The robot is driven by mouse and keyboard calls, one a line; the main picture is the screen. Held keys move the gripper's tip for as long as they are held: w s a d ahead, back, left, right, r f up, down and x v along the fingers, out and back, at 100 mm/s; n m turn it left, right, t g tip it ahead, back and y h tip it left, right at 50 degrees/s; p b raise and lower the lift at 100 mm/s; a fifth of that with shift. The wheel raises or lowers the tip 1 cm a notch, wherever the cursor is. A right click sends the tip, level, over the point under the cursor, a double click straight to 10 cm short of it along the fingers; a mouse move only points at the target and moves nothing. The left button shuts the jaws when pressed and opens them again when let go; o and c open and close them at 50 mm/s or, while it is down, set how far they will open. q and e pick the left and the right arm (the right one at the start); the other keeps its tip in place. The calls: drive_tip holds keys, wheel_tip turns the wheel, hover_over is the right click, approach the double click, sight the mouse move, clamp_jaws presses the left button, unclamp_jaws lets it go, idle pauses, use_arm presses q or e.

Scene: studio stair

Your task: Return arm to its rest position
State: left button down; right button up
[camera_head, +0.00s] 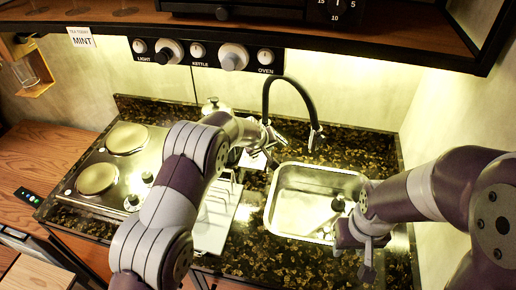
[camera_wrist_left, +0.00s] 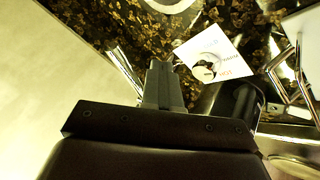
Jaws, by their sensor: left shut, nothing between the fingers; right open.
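My left arm reaches from the bottom left over the counter. Its gripper (camera_head: 276,142) is near the black curved faucet (camera_head: 268,92), behind the sink's left corner. In the left wrist view the left gripper's fingers (camera_wrist_left: 162,82) are together with nothing between them. My right gripper (camera_head: 362,245) is open, pointing down by the right front edge of the sink (camera_head: 290,200). Its fingers are partly hidden by its own body and arm. I cannot tell if it touches the sink rim.
A two-plate stove (camera_head: 75,186) and a white rack (camera_head: 212,232) stand left of the sink. A shelf with a knob panel (camera_head: 208,56) hangs above. A small white label card (camera_wrist_left: 213,52) lies near the left fingers. Dark speckled counter (camera_head: 270,262) shows in front.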

use_arm(q)
drive_tip(key=s+f+b+v, duration=0.1)
drive_tip(key=b+v, duration=0.1)
drive_tip(key=v, duration=0.9)
drive_tip(key=s+a+f+m+g+y, duration=0.1)
drive_tip(key=s+a+f+m+g, duration=0.15)
drive_tip(key=s, duration=0.35)
drive_tip(key=s+a+f+m+g+y, duration=0.1)
drive_tip(key=s+a+f, duration=0.2)
drive_tip(key=s, duration=0.3)
drive_tip(key=s+a+r+g, duration=0.1)
drive_tip(key=s+a, duration=0.4)
drive_tip(key=s, duration=0.4)
drive_tip(key=s+a+r+g+y, duration=0.1)
drive_tip(key=s+a, duration=0.5)
drive_tip(key=s, duration=0.4)
drive_tip(key=shift+s+r, duration=0.2)
drive_tip(key=shift+r, duration=0.15)
use_arm(e)
drive_tip(key=f, duration=0.2)
drive_tip(key=shift+s+a+f, duration=0.3)
drive_tip(key=shift+s+a, duration=0.1)
use_arm(q)
drive_tip(key=shift+s+a+m, duration=0.1)
drive_tip(key=shift+a+m, duration=0.05)
drive_tip(key=shift+m, duration=0.1)
use_arm(e)
drive_tip(key=shift+s, duration=0.1)
